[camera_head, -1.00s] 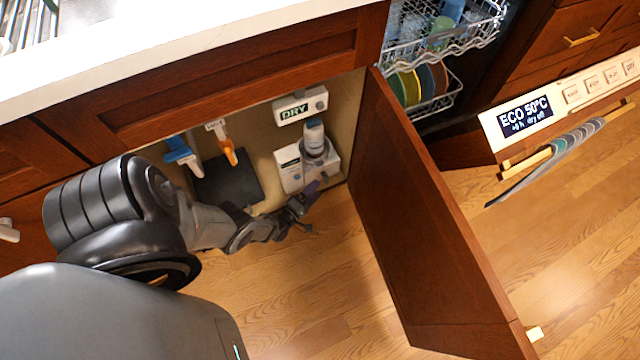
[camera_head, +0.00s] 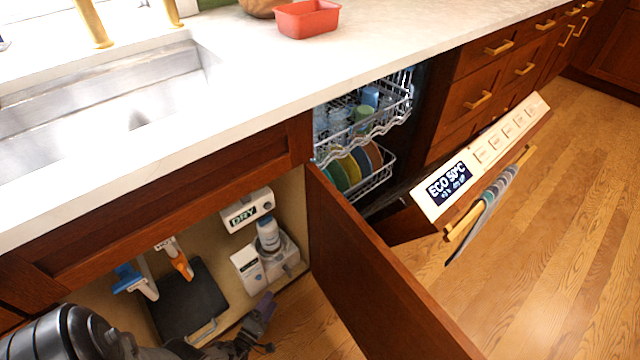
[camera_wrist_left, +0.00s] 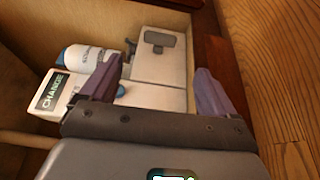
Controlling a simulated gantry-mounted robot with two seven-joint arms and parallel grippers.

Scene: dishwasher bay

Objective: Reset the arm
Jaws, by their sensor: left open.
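My left arm comes in from the lower left of the head view. My left gripper (camera_head: 260,326) is low in the picture, in front of the open sink cabinet. In the left wrist view the gripper (camera_wrist_left: 160,84) has its purple fingers wide apart, with nothing held between them. Beyond the fingers is a white dispenser unit with a bottle (camera_wrist_left: 85,58), labelled CHANGE. The same bottle (camera_head: 268,236) stands in its unit inside the cabinet in the head view, apart from the gripper. My right gripper is not in view.
The open cabinet door (camera_head: 375,270) stands just right of the gripper. A dark board (camera_head: 187,300), hanging brushes (camera_head: 178,262) and a DRY box (camera_head: 247,208) are in the cabinet. The dishwasher door (camera_head: 470,180) is open further right. Floor shows between.

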